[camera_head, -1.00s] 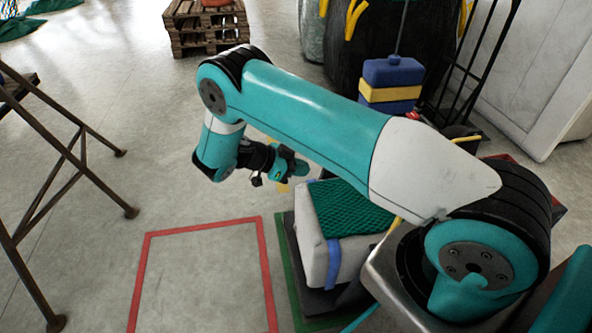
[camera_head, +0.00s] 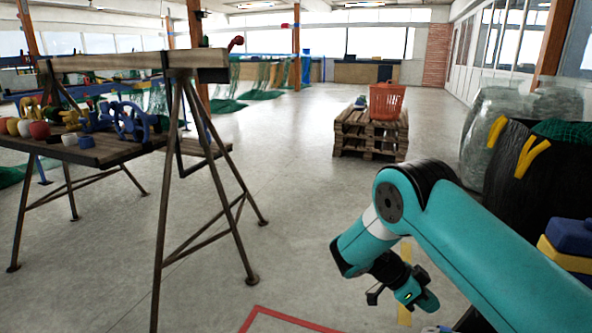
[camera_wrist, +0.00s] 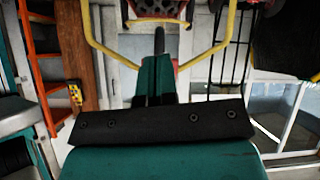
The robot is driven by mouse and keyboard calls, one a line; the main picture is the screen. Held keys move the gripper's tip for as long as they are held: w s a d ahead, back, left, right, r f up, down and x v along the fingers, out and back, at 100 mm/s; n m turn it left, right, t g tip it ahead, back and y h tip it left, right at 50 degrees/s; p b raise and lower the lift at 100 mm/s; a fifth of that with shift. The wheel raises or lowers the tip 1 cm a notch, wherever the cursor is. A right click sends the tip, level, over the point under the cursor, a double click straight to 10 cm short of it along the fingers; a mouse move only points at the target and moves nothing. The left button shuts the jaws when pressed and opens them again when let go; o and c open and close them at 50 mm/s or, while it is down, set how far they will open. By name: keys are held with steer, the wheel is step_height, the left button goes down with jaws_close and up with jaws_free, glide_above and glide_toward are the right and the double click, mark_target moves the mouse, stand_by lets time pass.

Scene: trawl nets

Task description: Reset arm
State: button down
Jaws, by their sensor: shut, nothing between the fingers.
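My arm folds across the lower right of the head view, teal with black joints. My gripper (camera_head: 421,298) hangs at its end, above the concrete floor, away from the tables and the pallet. In the wrist view, my gripper (camera_wrist: 158,45) points up the picture with its fingers together and nothing between them.
A wooden pallet stack (camera_head: 370,136) bears an orange basket (camera_head: 387,101). Dark sacks (camera_head: 535,182) and blue and yellow blocks (camera_head: 572,237) are at right. The middle floor is clear.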

steer(key=s+a+r+n+t+y, duration=0.25)
steer(key=a+r+n+y, duration=0.2)
steer(key=r+n, duration=0.3)
steer(key=s+a+r+n+t+y, duration=0.1)
steer(key=s+a+r+n+y, duration=0.2)
steer(key=a+r+n, duration=0.45)
steer(key=s+a+r+n+y+p, duration=0.1)
steer(key=s+a+r+n+y, duration=0.2)
steer(key=s+r+n, duration=0.55)
steer(key=s+a+r+n+y, duration=0.3)
steer(key=s+r+n+y, duration=0.15)
steer(key=s, duration=0.75)
step_height(320, 180, up, 25)
steer(key=p, duration=2.5)
steer(key=shift+w+a+m+t+h, duration=0.15)
steer(key=shift+w+m+t+h, duration=0.1)
steer(key=shift+m+t+h, duration=0.15)
